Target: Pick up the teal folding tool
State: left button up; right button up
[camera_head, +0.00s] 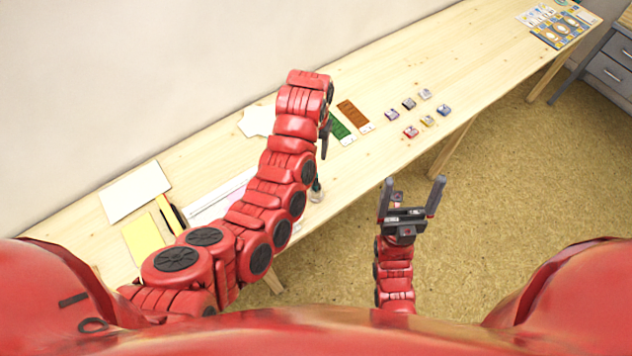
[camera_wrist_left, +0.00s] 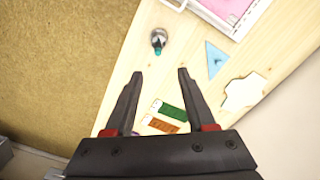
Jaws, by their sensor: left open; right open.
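A flat light-blue triangular piece (camera_wrist_left: 215,59), the closest match to the teal folding tool, lies on the wooden table in the left wrist view. My left arm seems to hide it in the head view. My left gripper (camera_wrist_left: 157,73) is open and empty above the table, with the triangle beyond its right finger and apart from it. In the head view only a dark part of the left gripper (camera_head: 324,138) shows. My right gripper (camera_head: 413,183) is open and empty, over the floor in front of the table.
A cream paper shape (camera_wrist_left: 243,92) lies beside the triangle. Green (camera_wrist_left: 168,111) and brown (camera_wrist_left: 160,124) strips lie close by. Several small inkpads (camera_head: 409,104) sit farther right; a pink-and-white tray (camera_wrist_left: 232,14) is near.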

aim_at(316, 180)
pick_arm(q)
notch_tip(316, 180, down, 12)
jog(key=b, duration=1)
jog(key=shift+w+f, duration=0.1)
jog(key=shift+f+p, duration=0.1)
jog(key=shift+p, duration=0.25)
jog(key=f+p, duration=0.2)
jog(key=f, duration=0.1)
jog(key=shift+d+f+p, duration=0.2)
jog(key=shift+f+p, duration=0.1)
jog(key=shift+p, duration=0.05)
jog(key=shift+f, duration=0.65)
grip_shut()
